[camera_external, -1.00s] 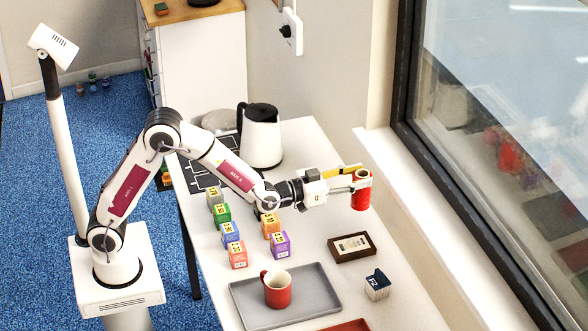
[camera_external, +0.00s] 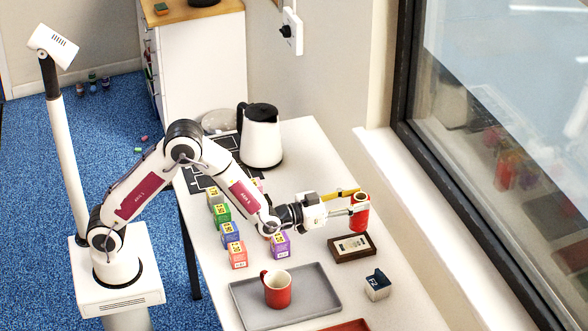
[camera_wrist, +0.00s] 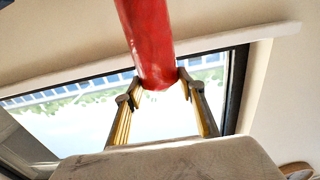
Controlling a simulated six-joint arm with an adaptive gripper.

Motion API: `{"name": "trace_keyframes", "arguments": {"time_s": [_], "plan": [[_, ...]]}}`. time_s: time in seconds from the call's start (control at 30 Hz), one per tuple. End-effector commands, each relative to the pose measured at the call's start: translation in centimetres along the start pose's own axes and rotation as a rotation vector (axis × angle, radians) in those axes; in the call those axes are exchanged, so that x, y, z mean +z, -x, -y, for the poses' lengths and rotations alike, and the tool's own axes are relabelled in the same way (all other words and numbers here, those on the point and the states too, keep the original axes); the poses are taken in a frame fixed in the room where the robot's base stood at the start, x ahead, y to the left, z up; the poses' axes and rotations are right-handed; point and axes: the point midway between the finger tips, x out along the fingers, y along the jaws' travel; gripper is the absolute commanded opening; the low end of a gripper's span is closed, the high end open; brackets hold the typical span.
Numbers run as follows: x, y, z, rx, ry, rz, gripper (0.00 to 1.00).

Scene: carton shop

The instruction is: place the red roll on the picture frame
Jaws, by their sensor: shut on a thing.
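The red roll (camera_external: 360,216) is upright at the end of my gripper (camera_external: 356,201), with a pale top end. My gripper is shut on it; in the wrist view the fingers (camera_wrist: 160,88) close on both sides of the red roll (camera_wrist: 148,40). The picture frame (camera_external: 352,247), dark brown with a light inset, lies flat on the table. The roll is just behind and above the frame's far right part in the external view. A small gap seems to show, but I cannot tell whether they touch.
A grey tray (camera_external: 322,308) with a red mug (camera_external: 277,290) stands in front. Several coloured blocks (camera_external: 238,254) stand to the left. A white kettle (camera_external: 262,142) is at the back.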

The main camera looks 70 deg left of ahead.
Motion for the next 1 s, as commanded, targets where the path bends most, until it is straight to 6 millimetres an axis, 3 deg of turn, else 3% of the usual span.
{"name": "trace_keyframes", "arguments": {"time_s": [0.6, 1.0], "plan": [[5.8, 0.0, 0.0, 0.000, 0.000, 0.000, 0.00], [6.1, 0.0, 0.0, 0.000, 0.000, -0.002, 0.00]]}}
